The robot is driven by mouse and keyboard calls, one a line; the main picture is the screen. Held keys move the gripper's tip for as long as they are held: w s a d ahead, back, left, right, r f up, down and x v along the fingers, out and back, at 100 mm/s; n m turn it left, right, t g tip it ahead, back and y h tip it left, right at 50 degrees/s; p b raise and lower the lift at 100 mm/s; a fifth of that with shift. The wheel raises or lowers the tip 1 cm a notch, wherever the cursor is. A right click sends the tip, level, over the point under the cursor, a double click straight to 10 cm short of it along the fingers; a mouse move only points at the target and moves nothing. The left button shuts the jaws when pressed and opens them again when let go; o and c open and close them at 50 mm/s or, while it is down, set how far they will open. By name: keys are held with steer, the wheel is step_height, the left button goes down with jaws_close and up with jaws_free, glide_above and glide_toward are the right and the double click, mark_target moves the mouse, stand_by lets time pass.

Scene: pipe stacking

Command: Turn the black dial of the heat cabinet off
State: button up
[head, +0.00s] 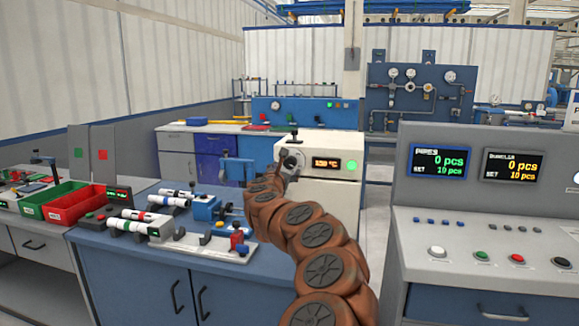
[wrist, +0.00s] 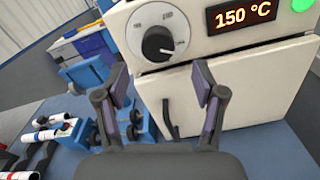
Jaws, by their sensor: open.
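The white heat cabinet (head: 325,148) stands at the back of the blue bench, beyond my arm, and fills the upper part of the wrist view (wrist: 180,85). Its black dial (wrist: 158,43) sits on a round pale scale plate, with its white pointer mark toward the lower right. The orange display (wrist: 243,16) reads 150 °C, and a green lamp (wrist: 302,4) glows beside it. My gripper (wrist: 160,82) is open and empty, with its two fingers below the dial and apart from it. In the head view my gripper (head: 292,160) partly hides the cabinet's left front.
Blue clamps and white pipes (head: 170,200) lie on the bench left of my arm. A green bin (head: 48,200) and red bin (head: 78,208) stand farther left. A grey console (head: 480,250) with two displays is at the right. The cabinet has a dark handle (wrist: 170,118) below the dial.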

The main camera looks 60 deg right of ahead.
mark_target(289, 164)
steer(key=shift+p+x, duration=1.05)
steer(key=shift+x, duration=2.55)
steer(key=shift+w, duration=0.1)
steer(key=shift+c, duration=0.2)
steer(key=c, duration=1.1)
